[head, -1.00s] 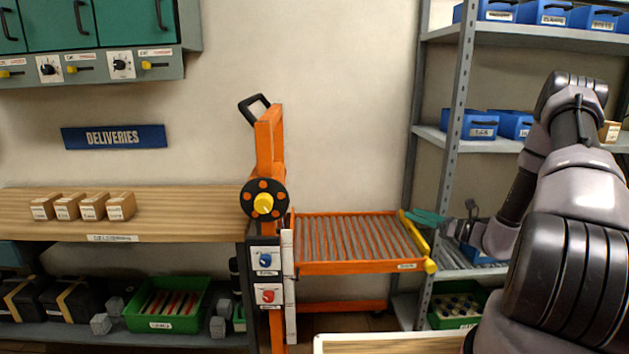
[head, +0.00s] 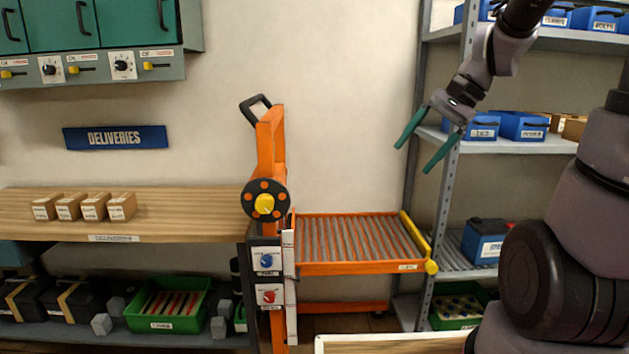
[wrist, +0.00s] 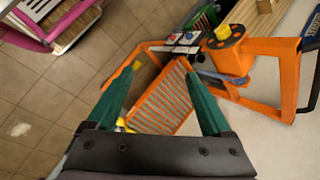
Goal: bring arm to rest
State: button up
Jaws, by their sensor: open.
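My gripper (head: 420,146) is open and empty, with its two green fingers spread apart. In the head view it hangs in the air in front of the grey shelf's left upright, above and right of the orange roller lift. In the wrist view my gripper (wrist: 158,98) points down toward the lift's roller bed (wrist: 162,100), with nothing between the fingers. My arm comes in from the right and is raised, with its forearm reaching up past the top of the head view.
The orange lift (head: 345,268) stands mid-view beside the wooden deliveries bench (head: 190,212) with several small boxes. The grey shelf (head: 520,143) holds blue bins and, lower down, a battery (head: 484,243). The wall above the roller bed is clear.

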jog(key=s+d+r+n+t+h, duration=0.3)
jog(key=s+r+n+t+h, duration=0.1)
jog(key=s+r, duration=0.4)
jog(key=shift+s+d+n+t, duration=0.3)
jog(key=shift+s+t, duration=0.05)
jog(key=shift+t, duration=0.35)
dwell(1.0)
